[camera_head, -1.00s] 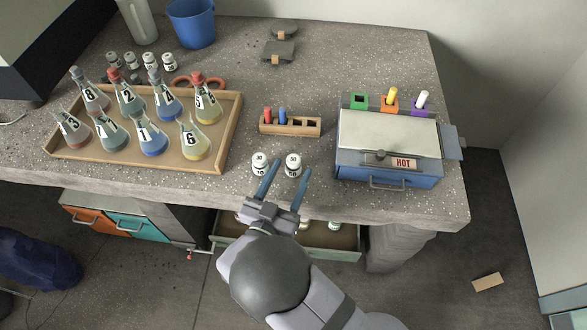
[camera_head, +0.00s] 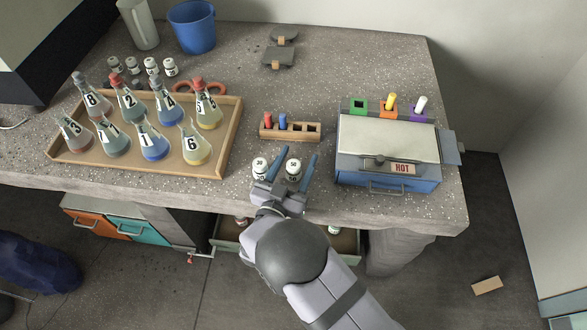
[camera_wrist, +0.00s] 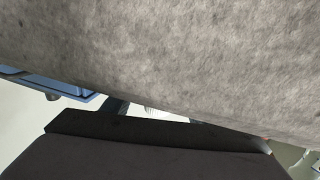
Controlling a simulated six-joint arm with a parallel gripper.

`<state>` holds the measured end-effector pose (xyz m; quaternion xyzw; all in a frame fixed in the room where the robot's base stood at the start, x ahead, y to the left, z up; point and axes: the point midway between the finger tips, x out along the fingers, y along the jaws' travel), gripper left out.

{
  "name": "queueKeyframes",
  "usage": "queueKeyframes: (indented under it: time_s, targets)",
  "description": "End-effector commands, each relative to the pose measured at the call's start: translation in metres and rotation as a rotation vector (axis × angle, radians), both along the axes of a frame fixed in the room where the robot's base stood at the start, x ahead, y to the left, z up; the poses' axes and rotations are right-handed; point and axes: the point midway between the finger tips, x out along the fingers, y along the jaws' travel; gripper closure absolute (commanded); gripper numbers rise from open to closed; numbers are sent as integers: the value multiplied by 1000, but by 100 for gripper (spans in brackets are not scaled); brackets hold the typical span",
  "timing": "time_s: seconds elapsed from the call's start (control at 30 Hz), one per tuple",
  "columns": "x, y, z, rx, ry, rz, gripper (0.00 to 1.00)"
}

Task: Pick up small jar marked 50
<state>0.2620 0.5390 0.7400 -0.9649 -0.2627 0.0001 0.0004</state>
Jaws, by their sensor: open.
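A small white jar that appears marked 50 (camera_head: 293,169) stands upright near the front edge of the bench. A similar white jar, apparently marked 30 (camera_head: 260,168), stands just to its left. My gripper (camera_head: 294,163) is open, with one blue finger on each side of the jar marked 50; I cannot tell whether either finger touches it. The left finger lies in the gap between the two jars. The wrist view shows mostly bench surface (camera_wrist: 180,60) and dark gripper housing, and no jar can be made out clearly there.
A wooden block with red and blue pieces (camera_head: 291,132) stands behind the jars. A metal box labelled HOT (camera_head: 388,140) is to the right. A wooden tray (camera_head: 232,118) of numbered flasks is to the left. An open drawer (camera_head: 345,245) lies below the bench edge.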

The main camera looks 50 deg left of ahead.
Motion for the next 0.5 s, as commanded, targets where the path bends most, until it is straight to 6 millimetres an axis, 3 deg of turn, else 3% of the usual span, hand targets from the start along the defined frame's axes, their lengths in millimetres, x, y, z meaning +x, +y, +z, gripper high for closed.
queueKeyframes:
  time_s: [0.33, 0.37, 0.5]
  targets:
    - [7, 4, 0, -1, -1, 0, 47]
    - [7, 4, 0, -1, -1, 0, 49]
    - [7, 4, 0, -1, -1, 0, 83]
